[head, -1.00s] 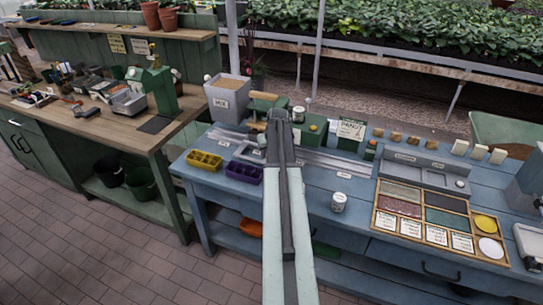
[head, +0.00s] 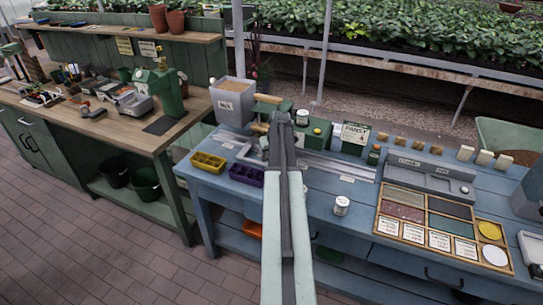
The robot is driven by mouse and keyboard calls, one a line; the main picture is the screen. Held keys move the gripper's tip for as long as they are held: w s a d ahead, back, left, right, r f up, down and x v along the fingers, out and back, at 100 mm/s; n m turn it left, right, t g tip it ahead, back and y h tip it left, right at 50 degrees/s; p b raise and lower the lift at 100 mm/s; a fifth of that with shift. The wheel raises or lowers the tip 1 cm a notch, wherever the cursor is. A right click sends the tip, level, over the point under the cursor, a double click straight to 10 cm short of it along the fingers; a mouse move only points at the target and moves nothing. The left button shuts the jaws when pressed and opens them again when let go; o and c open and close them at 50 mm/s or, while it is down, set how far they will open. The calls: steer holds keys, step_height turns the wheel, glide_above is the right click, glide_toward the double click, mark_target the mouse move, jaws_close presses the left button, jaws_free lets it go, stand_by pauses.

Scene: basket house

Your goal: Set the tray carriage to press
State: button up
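On the blue bench a long grey rail (head: 335,166) runs left to right behind my arm, with small white labels along it that are too small to read. A pale grey piece (head: 250,153) sits on the rail just left of my arm. It may be the tray carriage, but my arm covers the rail's middle and I cannot tell. My gripper (head: 279,120) is at the far end of my arm, over the rail area in the picture. Its fingers are too small and dark to show whether they are open or shut.
A grey hopper labelled MIX (head: 233,103) stands behind the rail's left part. Yellow (head: 208,162) and purple (head: 247,174) cell trays lie at the front left. A white jar (head: 341,205) and a wooden sectioned box (head: 375,222) are on the right.

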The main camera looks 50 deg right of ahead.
steer(key=p+v, duration=0.7)
steer(key=shift+s+r, duration=0.15)
steer(key=shift+r, duration=0.2)
steer(key=shift+a, duration=0.15)
